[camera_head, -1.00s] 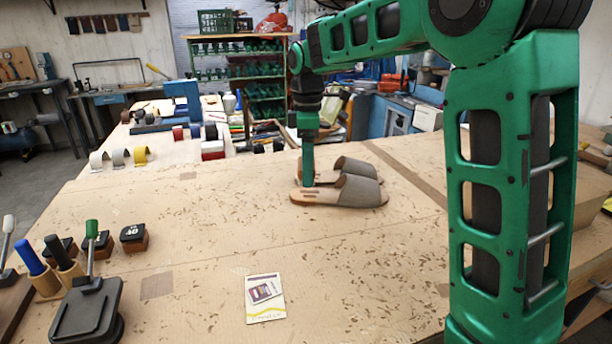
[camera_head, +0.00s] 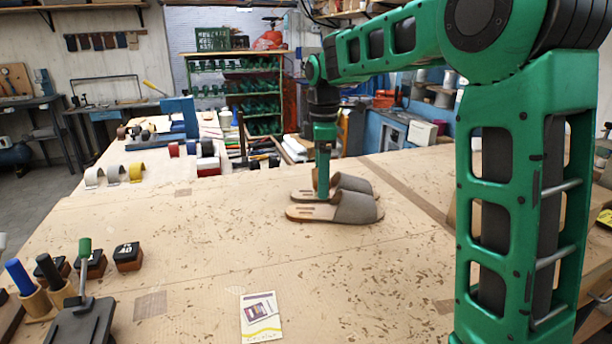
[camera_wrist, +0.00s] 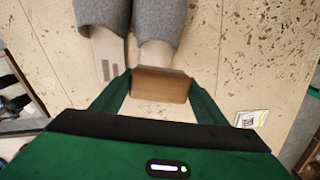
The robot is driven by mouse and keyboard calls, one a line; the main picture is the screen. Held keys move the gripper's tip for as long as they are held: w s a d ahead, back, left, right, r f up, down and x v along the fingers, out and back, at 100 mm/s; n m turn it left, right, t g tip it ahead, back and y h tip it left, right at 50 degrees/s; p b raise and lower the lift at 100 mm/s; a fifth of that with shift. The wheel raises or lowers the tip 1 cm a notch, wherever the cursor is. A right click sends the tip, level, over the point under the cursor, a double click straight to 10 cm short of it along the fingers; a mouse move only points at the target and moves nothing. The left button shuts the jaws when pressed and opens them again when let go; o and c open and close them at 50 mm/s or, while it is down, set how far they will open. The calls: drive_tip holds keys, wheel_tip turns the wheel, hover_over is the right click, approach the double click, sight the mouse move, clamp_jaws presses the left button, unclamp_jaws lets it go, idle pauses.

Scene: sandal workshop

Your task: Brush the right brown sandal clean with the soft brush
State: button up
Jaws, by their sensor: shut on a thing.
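Two grey-brown sandals lie side by side on the workbench (camera_head: 215,260). The nearer sandal (camera_head: 357,208) and the farther sandal (camera_head: 354,185) have wide straps, which are on the right. In the wrist view, the left sandal (camera_wrist: 108,58) and right sandal (camera_wrist: 158,52) show pale footbeds and grey straps. My gripper (camera_head: 324,196) points down among the sandals' left parts. It is shut on the brush, a brown wooden block (camera_wrist: 162,88). The block covers the end of the right sandal there. Its bristles are hidden, so I cannot tell whether they touch.
A printed card (camera_head: 261,318) lies on the bench near the front. Tool holders and a black stand (camera_head: 72,325) are at the left. Colored rolls and curved pieces (camera_head: 136,172) stand at the back left. The bench around the sandals is clear.

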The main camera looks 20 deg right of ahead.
drive_tip(key=shift+d+f, duration=0.1)
drive_tip(key=shift+f, duration=2.95)
drive_tip(key=shift+f, duration=0.45)
drive_tip(key=shift+w+r, duration=0.1)
drive_tip(key=shift+w, duration=0.05)
drive_tip(key=shift+w+d, duration=0.2)
drive_tip(key=shift+w, duration=0.35)
drive_tip(key=shift+w+d, duration=0.2)
drive_tip(key=shift+w, duration=0.3)
drive_tip(key=shift+s+a, duration=0.2)
drive_tip(key=shift+s, duration=0.45)
drive_tip(key=shift+s+a, duration=0.2)
drive_tip(key=shift+s, duration=0.4)
drive_tip(key=shift+w+d, duration=0.2)
drive_tip(key=shift+w, duration=0.45)
drive_tip(key=shift+w+d, duration=0.2)
drive_tip(key=shift+w, duration=0.4)
